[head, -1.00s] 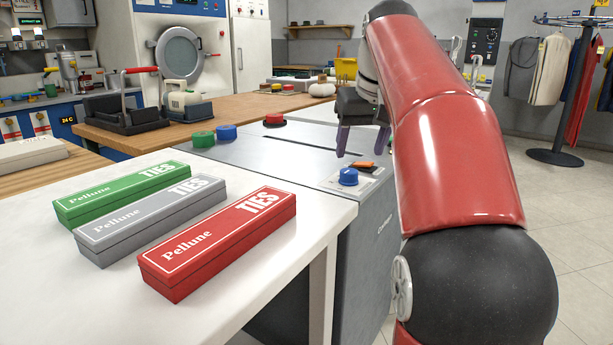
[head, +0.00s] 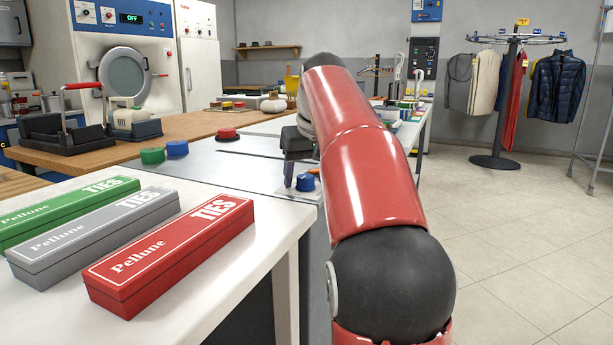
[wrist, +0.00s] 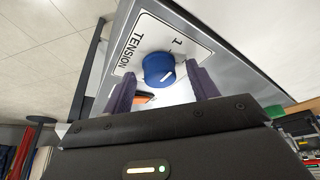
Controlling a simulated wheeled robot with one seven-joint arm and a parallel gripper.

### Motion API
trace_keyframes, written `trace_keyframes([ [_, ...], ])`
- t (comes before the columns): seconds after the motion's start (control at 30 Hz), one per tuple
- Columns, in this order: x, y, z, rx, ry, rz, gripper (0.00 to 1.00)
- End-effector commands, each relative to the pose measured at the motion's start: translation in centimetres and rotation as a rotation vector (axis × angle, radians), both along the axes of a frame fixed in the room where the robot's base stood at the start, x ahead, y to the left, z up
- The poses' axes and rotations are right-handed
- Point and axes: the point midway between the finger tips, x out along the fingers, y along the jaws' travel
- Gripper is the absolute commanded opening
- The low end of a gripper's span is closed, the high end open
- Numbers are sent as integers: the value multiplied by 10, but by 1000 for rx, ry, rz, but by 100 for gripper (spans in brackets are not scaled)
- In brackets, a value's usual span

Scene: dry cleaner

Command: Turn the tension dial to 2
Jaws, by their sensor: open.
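The tension dial is a blue knob (wrist: 158,68) with a white pointer line, on a white plate (wrist: 185,38) marked TENSION with a 1 visible. In the wrist view its pointer is angled toward the lower right; the other numbers are hidden or out of sight. My gripper (wrist: 163,85) is open, its two purple fingers on either side of the dial's near edge, with no clear contact. In the head view the dial (head: 307,182) sits on the grey machine, partly hidden by my finger and arm. An orange pointer piece (wrist: 145,97) shows between the fingers.
Red (head: 180,255), grey and green TIES boxes lie on the white table at left. Green (head: 153,155), blue (head: 177,148) and red (head: 228,134) knobs or caps stand on the grey machine top. A clothes rack (head: 505,100) stands on open floor at right.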

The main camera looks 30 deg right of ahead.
Motion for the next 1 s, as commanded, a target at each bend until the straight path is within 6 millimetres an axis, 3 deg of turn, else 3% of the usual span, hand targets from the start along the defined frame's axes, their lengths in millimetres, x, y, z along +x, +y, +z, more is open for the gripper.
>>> trace_keyframes([
  [0.1,0,0,0,0,0,0,59],
  [0.43,0,0,0,0,0,0,16],
  [0.77,0,1,2,1,1,-45,14],
  [1.0,0,3,4,1,1,-189,14],
])
